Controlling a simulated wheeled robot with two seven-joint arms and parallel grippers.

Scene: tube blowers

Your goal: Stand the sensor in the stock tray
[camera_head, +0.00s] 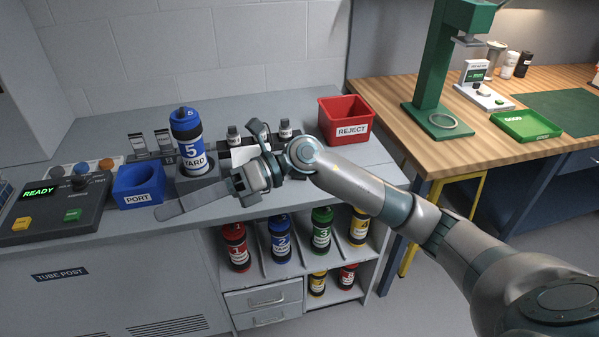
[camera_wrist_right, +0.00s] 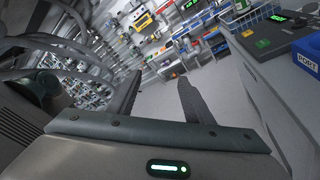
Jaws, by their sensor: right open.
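My right gripper (camera_head: 188,203) reaches in from the right over the front edge of the grey bench. Its fingers are apart with nothing between them, as the right wrist view (camera_wrist_right: 158,98) also shows. A dark tray-like holder (camera_head: 226,152) with a white front stands behind my wrist, partly hidden by it. Two small dark-capped items, one at left (camera_head: 233,134) and one at right (camera_head: 285,129), stand at this holder. I cannot tell which item is the sensor, or whether this holder is the stock tray. My left gripper is out of view.
A blue "5 YARD" canister (camera_head: 187,138) stands upright in a grey holder behind the gripper. A blue PORT bin (camera_head: 138,184) and a control panel (camera_head: 55,208) are left. A red REJECT bin (camera_head: 345,121) is right. Numbered canisters (camera_head: 281,241) fill the shelf below.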

